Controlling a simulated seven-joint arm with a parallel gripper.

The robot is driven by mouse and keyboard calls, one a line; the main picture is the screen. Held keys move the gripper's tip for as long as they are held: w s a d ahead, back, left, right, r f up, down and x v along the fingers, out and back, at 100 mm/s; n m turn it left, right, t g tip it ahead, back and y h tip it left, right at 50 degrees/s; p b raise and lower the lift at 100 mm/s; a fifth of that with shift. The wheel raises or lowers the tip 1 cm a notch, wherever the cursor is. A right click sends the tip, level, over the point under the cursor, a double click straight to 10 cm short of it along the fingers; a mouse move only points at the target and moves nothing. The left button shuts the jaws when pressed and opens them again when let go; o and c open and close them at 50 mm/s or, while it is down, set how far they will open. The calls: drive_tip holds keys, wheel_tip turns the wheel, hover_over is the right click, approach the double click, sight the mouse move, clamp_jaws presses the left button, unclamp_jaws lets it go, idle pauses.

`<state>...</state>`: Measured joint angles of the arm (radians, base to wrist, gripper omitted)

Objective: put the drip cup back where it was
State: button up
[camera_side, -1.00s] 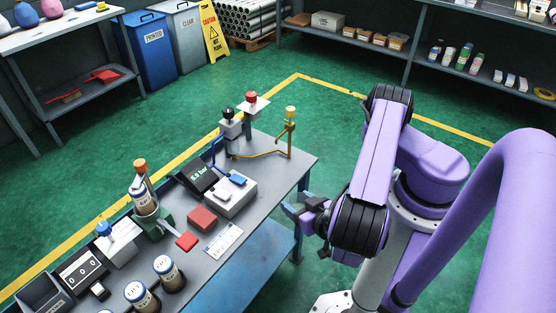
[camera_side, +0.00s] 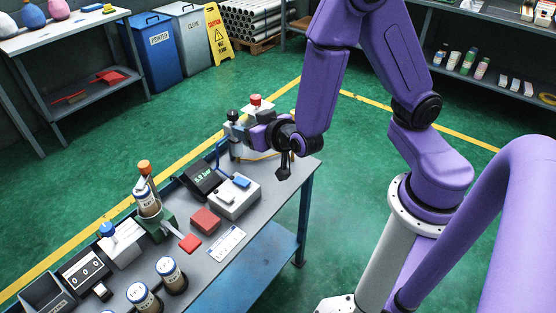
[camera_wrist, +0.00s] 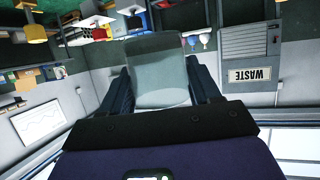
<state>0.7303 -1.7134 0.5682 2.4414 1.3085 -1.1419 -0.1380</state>
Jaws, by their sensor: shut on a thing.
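The drip cup is a clear, greyish see-through cup (camera_wrist: 160,88) in the wrist view, between the two dark fingers of my gripper (camera_wrist: 158,92), which is shut on it. In the side view my gripper (camera_side: 252,132) is over the far end of the bench, close to the valve with the red knob (camera_side: 255,100) and the one with the black knob (camera_side: 233,115). I cannot make out the cup there. The brass tap is hidden behind my arm; a piece of its brass pipe (camera_side: 262,156) shows below.
The floor to the right is open.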

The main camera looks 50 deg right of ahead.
drive_tip(key=w+d+r, duration=0.3)
drive_tip(key=d+r, duration=0.3)
drive_tip(key=r, duration=0.3)
drive_tip(key=w+r+n+y, duration=0.1)
drive_tip(key=w+n+y, duration=0.2)
drive_tip(key=w, duration=0.5)
drive_tip(key=shift+r+y, duration=0.3)
drive_tip(key=shift+r, duration=0.1)
